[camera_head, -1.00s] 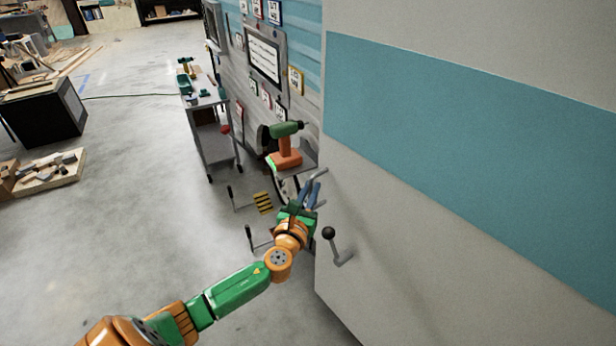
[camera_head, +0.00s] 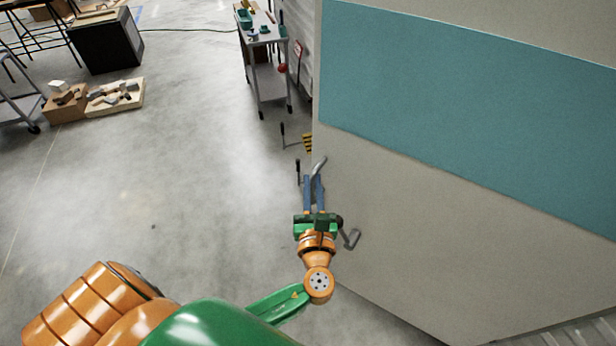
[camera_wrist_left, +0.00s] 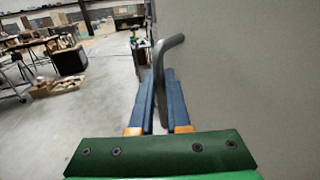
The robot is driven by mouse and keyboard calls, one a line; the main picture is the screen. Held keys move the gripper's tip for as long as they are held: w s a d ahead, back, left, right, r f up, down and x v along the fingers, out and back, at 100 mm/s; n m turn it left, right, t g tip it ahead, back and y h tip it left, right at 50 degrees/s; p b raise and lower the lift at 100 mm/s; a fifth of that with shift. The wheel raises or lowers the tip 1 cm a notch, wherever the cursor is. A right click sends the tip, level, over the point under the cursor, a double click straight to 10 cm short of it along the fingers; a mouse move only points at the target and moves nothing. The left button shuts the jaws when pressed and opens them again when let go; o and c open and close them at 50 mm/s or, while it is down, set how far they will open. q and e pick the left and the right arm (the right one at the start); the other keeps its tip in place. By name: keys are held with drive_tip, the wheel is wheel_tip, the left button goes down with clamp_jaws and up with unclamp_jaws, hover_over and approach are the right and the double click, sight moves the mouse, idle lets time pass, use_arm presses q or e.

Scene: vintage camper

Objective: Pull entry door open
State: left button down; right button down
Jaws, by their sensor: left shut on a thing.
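The entry door (camera_head: 400,190) is a large grey panel with a teal band, filling the right of the head view. Its outer edge stands in the middle of the picture. A grey bar handle (camera_head: 320,165) sticks out near that edge; it also shows in the left wrist view (camera_wrist_left: 169,48). My left gripper (camera_head: 314,180) is shut on the handle, with its blue fingers (camera_wrist_left: 160,92) on either side of it. A second lever (camera_head: 352,238) sits lower on the door, partly hidden by the gripper. My right gripper is not in view.
A grey tool cart (camera_head: 268,75) stands behind the door's edge. A black cabinet (camera_head: 107,42) and a low box of scraps (camera_head: 115,95) stand at the upper left. The concrete floor (camera_head: 170,180) left of the door is clear.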

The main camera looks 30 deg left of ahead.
use_arm(q)
drive_tip(key=shift+s, duration=0.25)
drive_tip(key=c, duration=0.9)
unclamp_jaws()
drive_tip(key=b+v, duration=0.1)
drive_tip(key=v, duration=0.6)
